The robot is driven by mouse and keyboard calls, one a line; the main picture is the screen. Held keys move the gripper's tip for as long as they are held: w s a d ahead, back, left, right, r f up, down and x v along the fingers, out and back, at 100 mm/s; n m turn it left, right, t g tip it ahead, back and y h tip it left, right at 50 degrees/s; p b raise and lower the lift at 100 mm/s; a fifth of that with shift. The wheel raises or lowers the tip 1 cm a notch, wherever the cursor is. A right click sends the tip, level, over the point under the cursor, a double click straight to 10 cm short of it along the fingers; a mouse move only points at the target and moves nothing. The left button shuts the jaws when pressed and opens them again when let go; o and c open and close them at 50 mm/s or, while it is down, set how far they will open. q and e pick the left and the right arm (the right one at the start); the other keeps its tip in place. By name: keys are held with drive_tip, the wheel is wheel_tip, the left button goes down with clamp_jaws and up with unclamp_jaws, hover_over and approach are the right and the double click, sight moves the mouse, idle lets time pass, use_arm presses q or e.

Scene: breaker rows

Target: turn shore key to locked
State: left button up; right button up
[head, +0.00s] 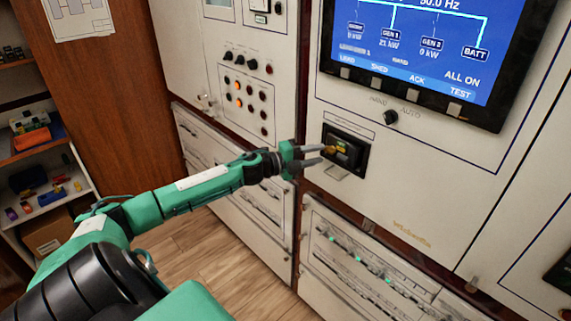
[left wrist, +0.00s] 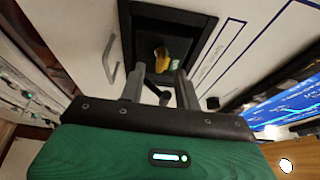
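The shore key appears to be the small yellow-orange handle (head: 330,150) in a black recessed panel (head: 360,158) on the white cabinet front. In the left wrist view the yellow key (left wrist: 162,60) stands out from the dark recess (left wrist: 142,30). My left gripper (head: 325,153) reaches in from the left, with its fingertips close in front of the key. In the left wrist view its two grey fingers (left wrist: 158,84) are apart, with the key just beyond their tips and nothing held between them. Whether a fingertip touches the key cannot be told. My right gripper is not in view.
A black selector knob (head: 391,117) and a large screen (head: 430,45) are above the key panel. Rows of buttons and lamps (head: 244,95) are to the left. A lower breaker panel (head: 350,285) lies below. Shelves (head: 45,195) stand at far left, with open wooden floor (head: 205,265) between.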

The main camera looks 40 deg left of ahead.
use_arm(q)
drive_tip(key=b+v, duration=0.3)
drive_tip(key=v, duration=0.8)
idle(0.3)
idle(0.3)
